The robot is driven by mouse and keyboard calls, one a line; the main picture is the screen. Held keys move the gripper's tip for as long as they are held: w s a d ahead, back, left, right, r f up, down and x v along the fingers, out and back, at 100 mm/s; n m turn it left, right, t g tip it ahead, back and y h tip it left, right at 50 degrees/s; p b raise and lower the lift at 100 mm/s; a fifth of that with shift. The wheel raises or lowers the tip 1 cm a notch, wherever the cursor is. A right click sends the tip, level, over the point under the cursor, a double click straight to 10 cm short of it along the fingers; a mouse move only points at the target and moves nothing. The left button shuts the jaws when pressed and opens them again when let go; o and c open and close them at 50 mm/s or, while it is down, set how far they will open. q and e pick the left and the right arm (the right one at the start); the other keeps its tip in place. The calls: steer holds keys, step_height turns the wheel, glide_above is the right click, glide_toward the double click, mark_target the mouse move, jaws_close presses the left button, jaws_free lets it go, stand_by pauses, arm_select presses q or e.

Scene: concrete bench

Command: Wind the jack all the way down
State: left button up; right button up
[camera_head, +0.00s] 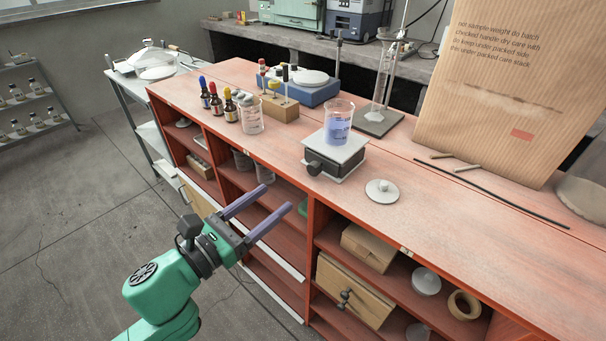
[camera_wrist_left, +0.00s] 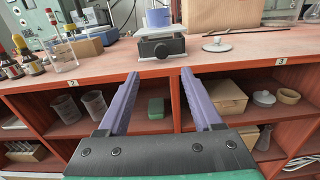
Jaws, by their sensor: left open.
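The jack (camera_head: 335,157) stands near the front edge of the red bench, with a pale top plate and a dark body. Its dark round knob (camera_head: 314,168) faces the front. A beaker of blue liquid (camera_head: 338,124) stands on its plate. The jack also shows at the top of the left wrist view (camera_wrist_left: 161,46), with the beaker (camera_wrist_left: 158,18) cut off by the frame edge. My left gripper (camera_head: 280,198) is open and empty, in front of the bench and below the jack, apart from it. Its two purple fingers also show in the left wrist view (camera_wrist_left: 159,76). My right gripper is not seen.
A round lid with a knob (camera_head: 382,190) lies right of the jack. An empty beaker (camera_head: 251,115) and dropper bottles (camera_head: 217,102) stand to its left. A dark rod (camera_head: 490,192) and a large cardboard sheet (camera_head: 505,85) are at right. Open shelves hold boxes below.

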mark_target(312, 171)
arm_select(q)
steer(key=p+x, duration=0.2)
steer(key=x, duration=0.7)
steer(key=shift+w+d+r, duration=0.1)
steer(key=shift+d+r, duration=0.05)
steer(key=shift+r, duration=0.05)
steer(key=shift+w+d+f, duration=0.1)
steer(key=shift+w+d, duration=0.2)
steer(key=shift+d, duration=0.05)
jaws_close()
